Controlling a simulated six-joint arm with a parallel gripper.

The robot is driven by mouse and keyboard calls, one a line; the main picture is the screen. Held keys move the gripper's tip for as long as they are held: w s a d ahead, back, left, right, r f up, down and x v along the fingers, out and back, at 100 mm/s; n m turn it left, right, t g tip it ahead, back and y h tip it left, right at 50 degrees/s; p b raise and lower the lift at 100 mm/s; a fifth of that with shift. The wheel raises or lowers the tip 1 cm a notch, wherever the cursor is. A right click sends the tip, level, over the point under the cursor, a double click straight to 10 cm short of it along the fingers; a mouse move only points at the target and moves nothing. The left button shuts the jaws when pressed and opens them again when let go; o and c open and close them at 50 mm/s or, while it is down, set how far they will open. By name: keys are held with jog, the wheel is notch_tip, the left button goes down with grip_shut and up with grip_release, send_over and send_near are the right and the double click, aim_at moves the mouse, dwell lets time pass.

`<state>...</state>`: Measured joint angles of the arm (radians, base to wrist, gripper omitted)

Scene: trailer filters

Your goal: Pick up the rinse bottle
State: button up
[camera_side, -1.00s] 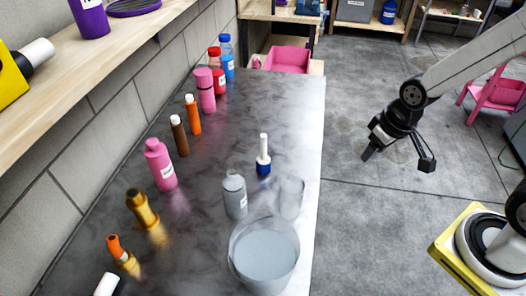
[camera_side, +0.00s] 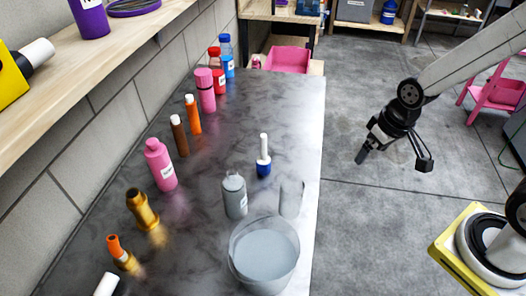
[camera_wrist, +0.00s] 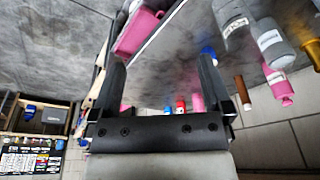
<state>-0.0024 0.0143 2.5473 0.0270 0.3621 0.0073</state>
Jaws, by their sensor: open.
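Two grey containers stand on the dark metal bench near its front. One is a grey labelled bottle (camera_side: 234,199). The other, a grey cylinder (camera_side: 291,199), stands to its right and blends into the bench. I cannot tell which is the rinse bottle. Two grey labelled bottles also show at the top right of the wrist view, one nearer the centre (camera_wrist: 236,24) and one beside it (camera_wrist: 273,44); their labels are too small to read surely. My gripper (camera_side: 394,161) is open and empty, right of the bench above the floor. Its two fingers (camera_wrist: 161,70) are spread apart in the wrist view.
A grey bucket (camera_side: 263,279) stands in front of the grey bottle. A blue container with a white handle (camera_side: 264,160) stands behind. Pink (camera_side: 160,168), orange, brown, red and gold bottles line the wall side. The bench's right edge (camera_side: 320,150) borders open floor.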

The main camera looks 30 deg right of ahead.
jog(key=w+a+f+m+g+y, duration=0.3)
jog(key=a+m, duration=0.3)
jog(key=m+t+y, duration=0.2)
jog(key=m+y, duration=0.8)
jog(key=m, duration=0.2)
send_near(244, 180)
jog(key=a, duration=0.2)
jog(key=a+f, duration=0.1)
jog(key=a, duration=0.2)
jog(key=w+a, duration=0.1)
jog(key=a, duration=0.2)
jog(key=shift+f, duration=0.2)
jog(key=shift+w+a+m, duration=0.25)
jog(key=shift+w+m, duration=0.15)
jog(key=shift+m, duration=0.1)
jog(key=shift+f, duration=0.2)
jog(key=shift+f, duration=1.6)
jog(key=shift+f+y, duration=0.1)
jog(key=shift+y, duration=0.2)
